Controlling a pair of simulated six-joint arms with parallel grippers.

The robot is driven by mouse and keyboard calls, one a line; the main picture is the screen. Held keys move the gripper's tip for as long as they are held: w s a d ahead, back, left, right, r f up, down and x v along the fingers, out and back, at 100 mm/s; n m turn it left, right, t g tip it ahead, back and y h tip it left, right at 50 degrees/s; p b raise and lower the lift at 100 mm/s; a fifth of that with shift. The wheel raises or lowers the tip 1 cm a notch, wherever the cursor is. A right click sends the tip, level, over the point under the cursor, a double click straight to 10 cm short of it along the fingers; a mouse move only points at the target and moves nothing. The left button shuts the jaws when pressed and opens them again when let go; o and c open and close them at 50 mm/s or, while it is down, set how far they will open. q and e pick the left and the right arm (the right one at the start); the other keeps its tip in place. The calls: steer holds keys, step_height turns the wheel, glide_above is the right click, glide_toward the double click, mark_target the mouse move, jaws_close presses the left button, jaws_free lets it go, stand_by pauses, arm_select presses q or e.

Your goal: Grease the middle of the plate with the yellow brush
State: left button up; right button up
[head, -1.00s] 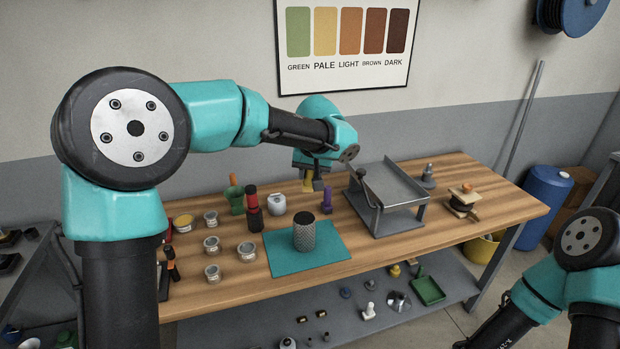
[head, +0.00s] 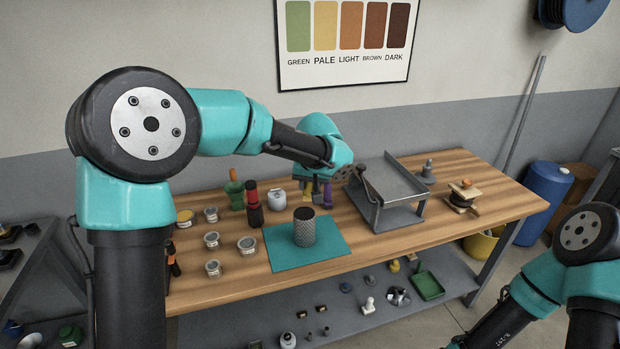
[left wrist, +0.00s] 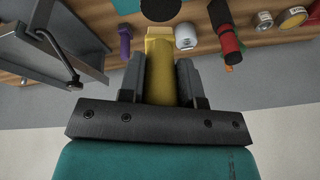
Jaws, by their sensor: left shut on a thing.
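My left gripper (head: 312,190) is shut on the yellow brush (head: 307,189). In the left wrist view the brush (left wrist: 160,65) stands between the two fingers, its block-like far end pointing away from me. The gripper is over the back of the table, left of the grey metal plate (head: 398,178), which rests on a stand with a dark lever on its left side. The plate's stand also shows at the upper left of the left wrist view (left wrist: 40,45). The brush looks apart from the plate. My right gripper is out of view.
A purple-handled tool (head: 327,191) is close beside the left gripper. A perforated drum (head: 304,228) stands on a teal mat (head: 330,250) in front. A white jar (head: 277,200), a red-and-black bottle (head: 252,200) and several tins are to the left.

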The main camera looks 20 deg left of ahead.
arm_select(q)
steer(key=shift+r, duration=0.45)
stand_by(0.3)
